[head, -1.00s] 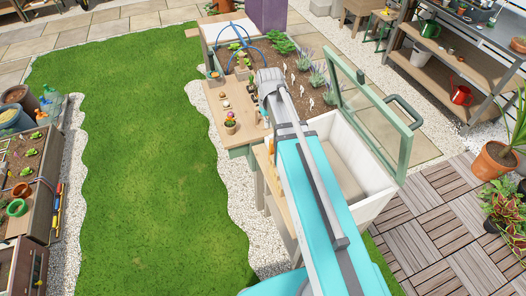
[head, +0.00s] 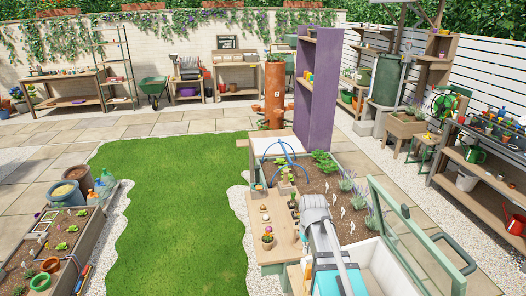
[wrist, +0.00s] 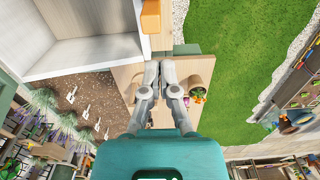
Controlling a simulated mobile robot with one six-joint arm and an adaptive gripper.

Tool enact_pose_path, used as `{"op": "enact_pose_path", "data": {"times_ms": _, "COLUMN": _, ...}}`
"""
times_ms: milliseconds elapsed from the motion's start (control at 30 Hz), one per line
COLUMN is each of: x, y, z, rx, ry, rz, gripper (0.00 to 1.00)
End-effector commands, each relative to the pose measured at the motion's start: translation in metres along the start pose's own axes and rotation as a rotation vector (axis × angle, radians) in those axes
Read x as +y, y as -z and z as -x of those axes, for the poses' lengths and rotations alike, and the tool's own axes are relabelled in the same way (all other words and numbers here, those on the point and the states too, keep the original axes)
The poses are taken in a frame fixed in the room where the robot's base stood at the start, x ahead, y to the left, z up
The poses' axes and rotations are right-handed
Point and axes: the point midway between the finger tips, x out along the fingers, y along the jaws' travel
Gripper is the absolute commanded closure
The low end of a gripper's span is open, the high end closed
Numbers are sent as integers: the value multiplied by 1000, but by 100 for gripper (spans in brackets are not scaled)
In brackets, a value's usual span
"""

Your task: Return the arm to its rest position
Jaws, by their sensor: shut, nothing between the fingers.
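My gripper (wrist: 160,70) is in the wrist view with its two grey fingers together and nothing between them. It is above the wooden side shelf (wrist: 125,76) of the planter, and I cannot tell its exact height. A small terracotta pot with flowers (wrist: 196,88) is close beside the fingers, to their right in the wrist view. In the head view my turquoise arm reaches up from the lower edge, and its grey wrist hides the fingers. The potted flower (head: 268,240) stands on the shelf (head: 258,213) left of the wrist.
The soil bed (head: 325,180) holds plants and white markers. A cold frame with a raised glass lid (head: 415,240) stands right of my arm. A tall purple cabinet (head: 314,85) rises behind the bed. The lawn (head: 180,200) on the left is clear.

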Motion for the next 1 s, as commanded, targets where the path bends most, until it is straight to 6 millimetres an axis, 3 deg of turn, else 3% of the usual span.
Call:
{"op": "enact_pose_path", "data": {"times_ms": 33, "x": -4, "y": -15, "z": 0, "rx": 0, "ry": 0, "rz": -7, "gripper": 100}}
{"op": "enact_pose_path", "data": {"times_ms": 200, "x": -15, "y": -51, "z": 0, "rx": 0, "ry": -1, "rz": -40, "gripper": 100}}
{"op": "enact_pose_path", "data": {"times_ms": 400, "x": -23, "y": -82, "z": 0, "rx": 0, "ry": -1, "rz": -75, "gripper": 100}}
{"op": "enact_pose_path", "data": {"times_ms": 533, "x": -26, "y": -90, "z": 0, "rx": 0, "ry": -1, "rz": -85, "gripper": 100}}
{"op": "enact_pose_path", "data": {"times_ms": 1000, "x": -26, "y": -90, "z": 0, "rx": -1, "ry": -1, "rz": -87, "gripper": 100}}
